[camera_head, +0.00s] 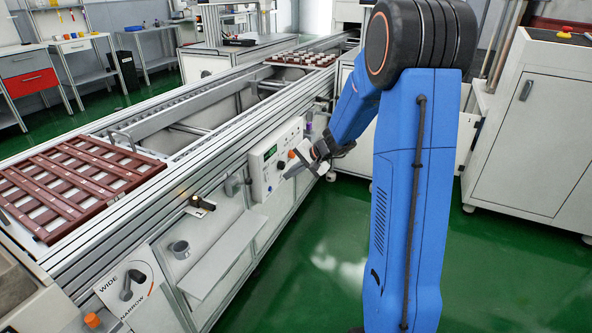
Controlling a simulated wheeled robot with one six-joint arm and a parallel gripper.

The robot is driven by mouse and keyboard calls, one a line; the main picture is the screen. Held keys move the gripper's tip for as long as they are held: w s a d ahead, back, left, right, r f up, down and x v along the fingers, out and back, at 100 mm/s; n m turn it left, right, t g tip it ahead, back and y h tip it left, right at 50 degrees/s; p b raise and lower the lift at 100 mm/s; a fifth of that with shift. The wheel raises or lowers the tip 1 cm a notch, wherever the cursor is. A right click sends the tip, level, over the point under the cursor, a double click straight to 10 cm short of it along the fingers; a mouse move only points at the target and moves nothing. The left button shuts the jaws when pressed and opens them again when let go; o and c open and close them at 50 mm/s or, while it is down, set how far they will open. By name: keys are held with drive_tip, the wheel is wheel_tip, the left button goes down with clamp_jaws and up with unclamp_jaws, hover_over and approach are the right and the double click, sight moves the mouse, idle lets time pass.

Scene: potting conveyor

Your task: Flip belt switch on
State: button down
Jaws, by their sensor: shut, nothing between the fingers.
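I cannot tell for certain which control is the belt switch. My gripper (288,176) is shut and empty, in front of the panel's lower right part. It hides some of that part. I cannot tell whether its tips touch the panel.
A black lever (199,203) and a WIDE/NARROW plate (130,288) with a dark handle are further left along the frame. A brown slatted tray (75,181) lies on the conveyor. Several small pots stand at the far end. Green floor (300,280) is clear in front.

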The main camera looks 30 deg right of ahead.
sight(268, 177)
drive_tip(key=w+a+f, duration=0.3)
drive_tip(key=w+a, duration=0.1)
drive_tip(key=w, duration=0.1)
drive_tip(key=shift+w+a+f, duration=0.15)
idle(0.4)
idle(0.4)
drive_tip(key=shift+r, duration=0.8)
